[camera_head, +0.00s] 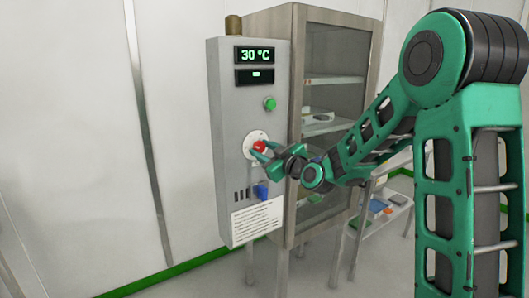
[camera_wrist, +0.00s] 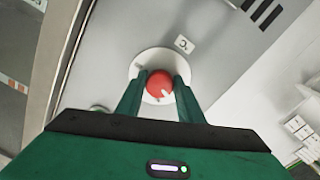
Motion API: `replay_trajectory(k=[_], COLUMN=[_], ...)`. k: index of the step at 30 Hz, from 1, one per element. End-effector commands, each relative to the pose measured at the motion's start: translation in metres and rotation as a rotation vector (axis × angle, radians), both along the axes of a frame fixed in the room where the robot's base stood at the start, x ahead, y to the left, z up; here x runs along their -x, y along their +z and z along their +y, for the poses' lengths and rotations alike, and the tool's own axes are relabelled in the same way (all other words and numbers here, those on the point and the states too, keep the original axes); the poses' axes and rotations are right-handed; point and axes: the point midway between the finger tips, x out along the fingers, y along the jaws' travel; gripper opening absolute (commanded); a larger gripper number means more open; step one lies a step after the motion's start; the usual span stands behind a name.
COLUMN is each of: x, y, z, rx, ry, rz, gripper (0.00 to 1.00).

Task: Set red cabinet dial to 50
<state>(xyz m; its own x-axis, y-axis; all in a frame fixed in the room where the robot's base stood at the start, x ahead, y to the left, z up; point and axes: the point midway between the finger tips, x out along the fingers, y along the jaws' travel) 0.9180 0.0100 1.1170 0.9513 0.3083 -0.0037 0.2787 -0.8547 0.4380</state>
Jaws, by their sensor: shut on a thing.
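The red dial (camera_head: 259,147) sits on a round white plate on the front of the grey control cabinet (camera_head: 228,125). The red dial also shows in the wrist view (camera_wrist: 159,84), with a white pointer mark on its face. My gripper (camera_head: 262,151) has its two green fingers on either side of the dial, shut on it; it also shows in the wrist view (camera_wrist: 158,92). The display (camera_head: 256,55) above reads 30 °C. Any scale numbers on the plate are too small to read.
A green button (camera_head: 270,104) is above the dial, and a blue part (camera_head: 261,190) and a printed label (camera_head: 257,219) are below it. A glass-door cabinet (camera_head: 338,80) with shelves stands right beside the panel. A low table (camera_head: 385,215) with small items is behind my arm.

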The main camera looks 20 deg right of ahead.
Motion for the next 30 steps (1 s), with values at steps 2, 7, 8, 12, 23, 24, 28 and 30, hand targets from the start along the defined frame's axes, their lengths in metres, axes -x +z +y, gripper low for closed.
replay_trajectory(k=[2,7,8,12,23,24,28,30], x=[-0.0014,-0.0015,-0.0015,-0.0016,-0.0017,-0.0017,-0.0018,-0.0017], y=[0.0037,0.0044,0.0045,0.0050,0.0057,0.0058,0.0059,0.0060], z=[-0.0009,-0.0006,-0.0006,-0.0005,-0.0013,-0.0014,-0.0018,-0.0020], rx=[-0.067,-0.222,-0.250,-0.375,-0.701,-0.738,-0.855,-0.918], ry=[-0.002,-0.002,-0.002,-0.002,-0.002,-0.002,-0.002,-0.003], rz=[0.014,0.062,0.070,0.110,0.213,0.225,0.262,0.282], gripper=[0.12,0.12,0.11,0.12,0.12,0.12,0.12,0.12])
